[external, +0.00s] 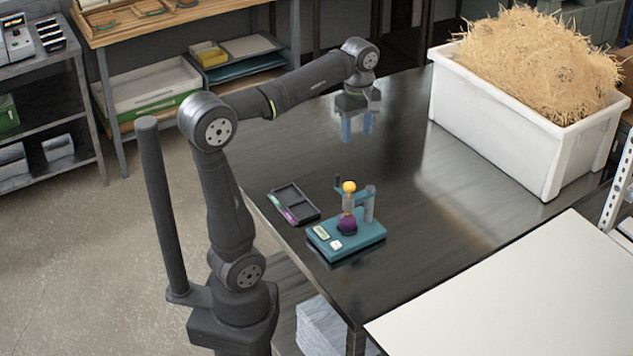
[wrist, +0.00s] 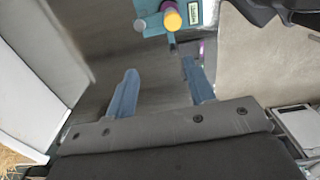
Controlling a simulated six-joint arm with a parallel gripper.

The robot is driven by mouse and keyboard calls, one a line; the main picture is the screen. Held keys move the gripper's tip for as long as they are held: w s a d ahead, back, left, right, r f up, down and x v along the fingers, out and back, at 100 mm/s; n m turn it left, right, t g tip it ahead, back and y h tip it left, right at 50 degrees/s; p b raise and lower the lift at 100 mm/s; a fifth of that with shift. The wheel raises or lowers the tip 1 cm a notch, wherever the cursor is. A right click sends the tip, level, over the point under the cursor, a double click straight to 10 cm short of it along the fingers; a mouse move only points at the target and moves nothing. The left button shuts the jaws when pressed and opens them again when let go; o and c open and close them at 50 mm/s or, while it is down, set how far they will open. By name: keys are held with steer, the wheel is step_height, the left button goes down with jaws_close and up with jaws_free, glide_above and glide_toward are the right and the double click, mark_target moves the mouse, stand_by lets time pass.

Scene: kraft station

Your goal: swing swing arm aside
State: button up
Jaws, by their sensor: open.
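A teal device (external: 346,238) stands on the dark table, with a post at its right rear and a teal swing arm (external: 362,193) at its top. A yellow ball-shaped knob (external: 349,187) sits above a grey part, over a dark purple round piece (external: 347,223) on the base. In the wrist view the yellow knob (wrist: 172,19) and part of the teal device (wrist: 208,10) show at the top edge. My gripper (external: 356,136) is open and empty, with blue fingers pointing down. It hangs above the table, behind and higher than the device, touching nothing.
A dark tray (external: 293,203) with green and purple items lies left of the device. A white bin (external: 497,137) of straw stands at the back right. A white board (external: 520,300) covers the front right. The table between my gripper and the bin is clear.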

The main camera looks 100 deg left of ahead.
mark_target(337, 174)
steer(key=s+n, duration=0.1)
steer(key=n, duration=0.1)
steer(key=s+a+n, duration=0.1)
steer(key=n, duration=0.1)
steer(key=s+n, duration=0.2)
steer(key=shift+a+n, duration=0.35)
steer(key=shift+n, duration=0.05)
steer(key=shift+c, duration=1)
steer(key=shift+n, duration=0.8)
steer(key=f, duration=1.1)
steer(key=s+f, duration=0.1)
steer(key=f, duration=0.5)
steer(key=shift+a+f, duration=0.15)
steer(key=shift+f, duration=0.05)
jaws_close()
